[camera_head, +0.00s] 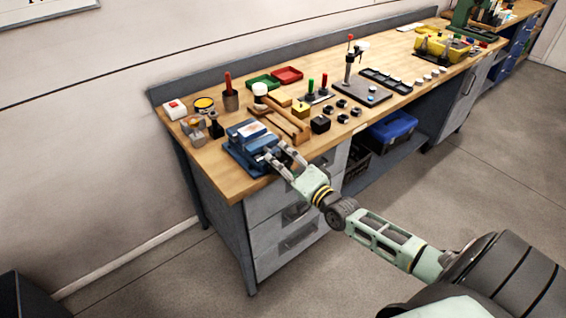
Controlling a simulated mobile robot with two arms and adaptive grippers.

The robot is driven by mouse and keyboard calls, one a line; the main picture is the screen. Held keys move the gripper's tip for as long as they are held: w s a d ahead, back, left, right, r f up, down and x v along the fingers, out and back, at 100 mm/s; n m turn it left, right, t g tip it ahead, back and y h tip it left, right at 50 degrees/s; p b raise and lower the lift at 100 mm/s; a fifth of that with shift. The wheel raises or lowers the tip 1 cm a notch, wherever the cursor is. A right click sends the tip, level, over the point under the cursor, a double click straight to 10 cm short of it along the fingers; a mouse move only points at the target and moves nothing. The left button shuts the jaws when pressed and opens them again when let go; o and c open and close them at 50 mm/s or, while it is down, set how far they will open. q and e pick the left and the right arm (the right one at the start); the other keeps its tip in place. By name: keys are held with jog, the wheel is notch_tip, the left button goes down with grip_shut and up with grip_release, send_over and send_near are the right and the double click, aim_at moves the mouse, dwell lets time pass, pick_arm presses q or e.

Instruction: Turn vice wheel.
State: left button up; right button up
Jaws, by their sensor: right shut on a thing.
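A blue vice (238,155) stands on the near left end of the wooden workbench, by its front edge. A small white and red piece (251,129) shows at its top. My right arm comes in from the lower right. My right gripper (275,157) is at the front of the vice, shut on what appears to be its wheel. The fingers hide most of the wheel, so its angle cannot be told. My left gripper is not in view.
Dark blocks (320,124) lie to the right. Open floor lies in front of the drawers (290,235).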

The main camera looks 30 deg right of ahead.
jog(key=o, duration=1.2)
jog(key=shift+c, duration=0.2)
jog(key=s+d, duration=0.1)
jog(key=s, duration=1.1)
jog(key=shift+f, duration=0.15)
